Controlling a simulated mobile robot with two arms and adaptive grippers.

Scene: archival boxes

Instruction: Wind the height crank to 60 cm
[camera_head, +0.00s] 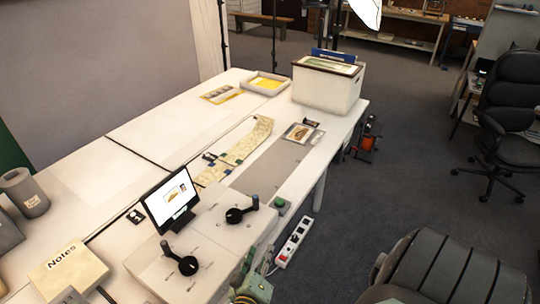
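Two black cranks with knobbed handles sit on a pale control box (205,235) on the near part of the white table. One crank (240,213) is farther back on the right, the other crank (182,262) is nearer on the left. Their labels are too small to read, so I cannot tell which sets the height. A small screen (172,199) behind them shows a picture; no height figure is readable. My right gripper (254,284) shows partly at the bottom edge, right of the box and apart from both cranks; its fingers are unclear. My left gripper is not in view.
A yellow "Notes" block (69,267) lies at the left and a grey cup (24,190) stands beyond it. A map strip (236,151) and a white archival box (326,85) are farther back. A power strip (294,242) is beside the table's right edge.

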